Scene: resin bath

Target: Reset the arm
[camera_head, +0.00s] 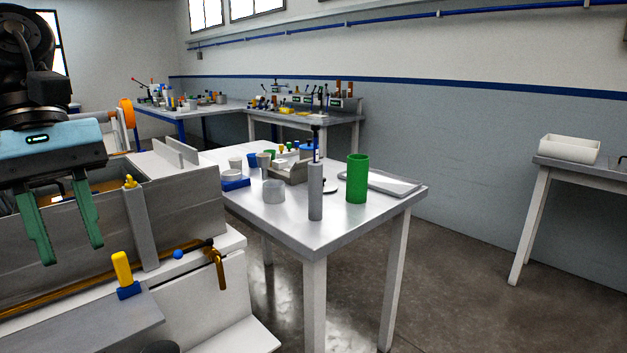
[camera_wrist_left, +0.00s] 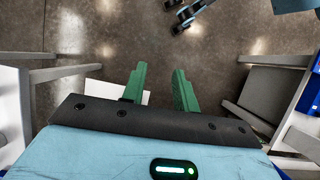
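My left gripper (camera_head: 71,254) hangs at the left of the head view, with a light blue body and two green fingers pointing down. The fingers stand apart with nothing between them. In the head view it is in front of the grey metal bath (camera_head: 184,207); I cannot tell the exact gap between them. In the left wrist view the same gripper (camera_wrist_left: 160,70) shows its two green fingers apart, with bare floor between them. My right gripper does not show in either view.
A metal table (camera_head: 340,216) holds a green cylinder (camera_head: 357,178), a grey cylinder (camera_head: 315,192), a grey cup (camera_head: 273,191) and a tray (camera_head: 392,183). A yellow-handled part (camera_head: 122,268) stands at the bath's front. A side table with a white bin (camera_head: 569,150) is at right. The floor between is clear.

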